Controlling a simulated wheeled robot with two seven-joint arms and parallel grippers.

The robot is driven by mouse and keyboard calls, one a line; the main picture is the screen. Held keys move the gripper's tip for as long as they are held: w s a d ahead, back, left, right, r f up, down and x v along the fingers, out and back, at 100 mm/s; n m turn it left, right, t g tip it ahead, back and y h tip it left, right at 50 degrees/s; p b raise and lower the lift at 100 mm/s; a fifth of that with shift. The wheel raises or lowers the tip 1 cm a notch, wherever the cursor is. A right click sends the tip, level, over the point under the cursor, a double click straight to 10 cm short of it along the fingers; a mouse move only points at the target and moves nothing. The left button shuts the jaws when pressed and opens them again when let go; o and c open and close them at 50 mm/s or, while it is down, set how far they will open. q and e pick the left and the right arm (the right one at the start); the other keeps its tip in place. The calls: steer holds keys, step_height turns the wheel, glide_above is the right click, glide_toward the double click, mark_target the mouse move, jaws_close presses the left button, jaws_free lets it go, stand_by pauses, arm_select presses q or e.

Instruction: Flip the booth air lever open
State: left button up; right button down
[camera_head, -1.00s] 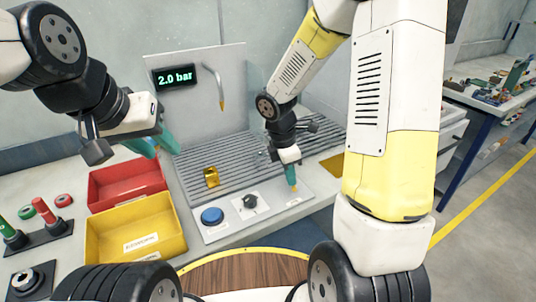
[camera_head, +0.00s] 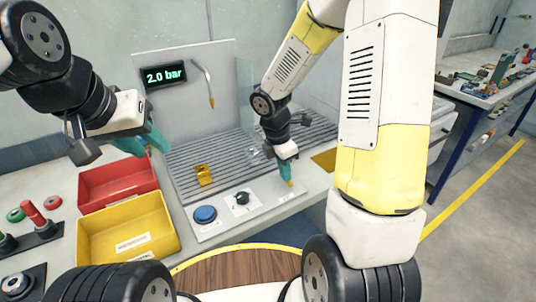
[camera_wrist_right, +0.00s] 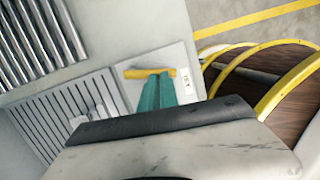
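The booth air lever (camera_wrist_right: 135,73) is a yellow bar on a light panel, seen in the right wrist view lying across the picture just beyond my fingertips. In the head view only a small yellow end (camera_head: 291,184) shows under my right gripper (camera_head: 286,173). The teal fingers of the right gripper (camera_wrist_right: 157,78) are together, with their tips at the bar. They seem to meet it; whether they touch is hard to tell. My left gripper (camera_head: 145,142) is raised above the red bin, fingers apart and empty.
The panel also has a blue button (camera_head: 205,214) and a black knob (camera_head: 242,198). Behind are a slatted grate (camera_head: 225,160) with a yellow block (camera_head: 204,175) and a display (camera_head: 165,75) reading 2.0 bar. Red (camera_head: 118,182) and yellow (camera_head: 127,225) bins stand left.

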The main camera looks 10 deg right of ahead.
steer(key=shift+w, duration=0.7)
steer(key=a+r, duration=0.3)
steer(key=shift+s+a, duration=0.2)
steer(key=shift+a, duration=0.1)
step_height(320, 180, up, 9)
steer(key=a, duration=0.1)
steer(key=shift+s+a, duration=0.25)
steer(key=shift+a, duration=0.1)
